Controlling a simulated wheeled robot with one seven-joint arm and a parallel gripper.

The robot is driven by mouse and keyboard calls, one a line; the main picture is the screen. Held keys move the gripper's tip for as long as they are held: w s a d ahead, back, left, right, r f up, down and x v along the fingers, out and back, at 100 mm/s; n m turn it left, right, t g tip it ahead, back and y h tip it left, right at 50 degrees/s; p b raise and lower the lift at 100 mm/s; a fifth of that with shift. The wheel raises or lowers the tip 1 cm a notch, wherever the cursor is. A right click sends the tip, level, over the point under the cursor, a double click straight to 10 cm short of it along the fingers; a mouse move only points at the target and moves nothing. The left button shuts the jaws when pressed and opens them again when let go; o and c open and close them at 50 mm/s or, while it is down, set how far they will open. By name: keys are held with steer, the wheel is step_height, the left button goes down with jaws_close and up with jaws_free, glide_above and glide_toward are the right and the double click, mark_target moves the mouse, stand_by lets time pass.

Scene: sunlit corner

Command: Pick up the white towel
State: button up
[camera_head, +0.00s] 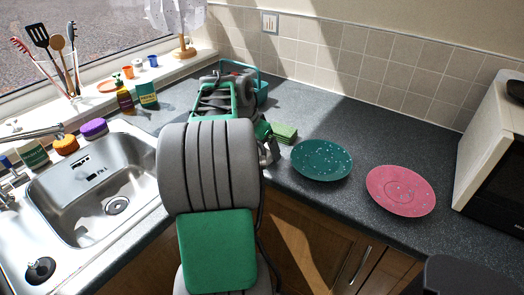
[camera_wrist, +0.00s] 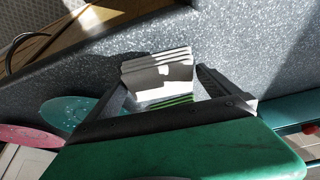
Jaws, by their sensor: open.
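A small stack of folded white and grey layers, which looks like the white towel (camera_wrist: 158,75), shows in the wrist view, with green layers (camera_wrist: 172,101) at its near edge. My gripper (camera_wrist: 163,68) is open, with one dark finger on each side of the stack; I cannot tell if they touch it. In the head view my arm hides most of this spot. Only a stack of green cloths or pads (camera_head: 284,131) shows just right of my gripper, on the dark counter. The white towel is not clearly visible there.
A teal speckled plate (camera_head: 321,160) and a pink plate (camera_head: 401,191) lie to the right on the counter (camera_head: 330,115). A microwave (camera_head: 492,150) stands far right. A sink (camera_head: 92,185) is left. A teal rack (camera_head: 262,90) is behind my arm. White sheets (camera_head: 178,14) hang over a wooden stand.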

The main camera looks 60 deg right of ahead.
mark_target(260, 147)
steer(key=shift+c, duration=0.4)
steer(key=c, duration=1)
steer(key=shift+r, duration=0.1)
steer(key=shift+r, duration=0.25)
step_height(260, 147, up, 2)
steer(key=shift+r, duration=0.25)
steer(key=s+a+r, duration=0.2)
steer(key=a+r, duration=0.1)
steer(key=s+a+r, duration=0.3)
steer(key=a, duration=0.1)
steer(key=s+a+r, duration=0.3)
steer(key=a+r, duration=0.1)
steer(key=shift+s+a, duration=0.1)
steer(key=shift+a, duration=0.1)
steer(key=shift+f, duration=0.1)
